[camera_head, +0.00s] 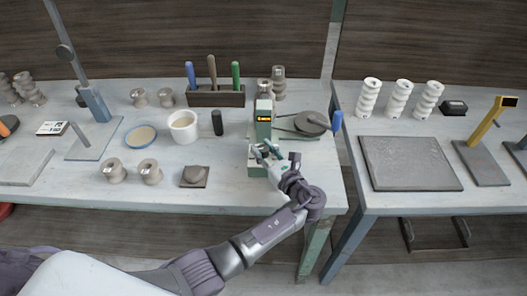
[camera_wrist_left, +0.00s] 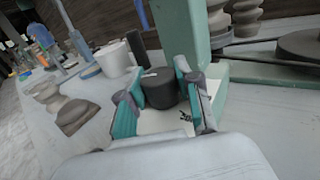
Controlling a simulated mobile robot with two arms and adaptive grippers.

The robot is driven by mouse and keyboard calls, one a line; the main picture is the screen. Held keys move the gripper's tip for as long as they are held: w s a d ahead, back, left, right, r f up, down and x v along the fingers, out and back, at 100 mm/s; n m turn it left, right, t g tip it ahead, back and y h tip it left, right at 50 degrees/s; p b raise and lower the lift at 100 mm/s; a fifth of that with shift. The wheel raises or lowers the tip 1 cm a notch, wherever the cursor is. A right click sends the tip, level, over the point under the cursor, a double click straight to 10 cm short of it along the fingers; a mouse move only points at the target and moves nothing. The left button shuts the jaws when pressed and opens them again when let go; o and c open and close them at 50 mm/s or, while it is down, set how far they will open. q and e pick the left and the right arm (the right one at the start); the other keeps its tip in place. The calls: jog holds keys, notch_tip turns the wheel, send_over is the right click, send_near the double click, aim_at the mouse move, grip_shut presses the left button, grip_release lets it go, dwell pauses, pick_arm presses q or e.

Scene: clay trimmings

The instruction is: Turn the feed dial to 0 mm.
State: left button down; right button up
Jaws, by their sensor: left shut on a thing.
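The feed dial is a dark round knob (camera_wrist_left: 158,92) with a pale mark on its top edge, seen in the left wrist view. It sits on the pale base plate of a green machine (camera_head: 263,130), which has a small lit orange display too small to read. My left gripper (camera_head: 265,152) reaches the front of this machine. In the left wrist view its teal fingers (camera_wrist_left: 158,95) are closed on either side of the knob. Marks on the plate beside the knob are partly hidden by a finger. My right gripper is out of view.
A grey wheel (camera_head: 311,123) and a blue handle (camera_head: 337,121) are right of the machine. A tool rack (camera_head: 214,97) is behind. A brown lump on a small board (camera_head: 195,175) lies front left.

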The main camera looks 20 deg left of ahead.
aim_at(264, 148)
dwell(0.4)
pick_arm(q)
jog(key=c, duration=0.8)
grip_release()
jog(key=shift+o, duration=0.2)
jog(key=shift+r, duration=0.25)
notch_tip(264, 148, up, 10)
jog(key=shift+f, duration=0.25)
jog(key=shift+d+f, duration=0.1)
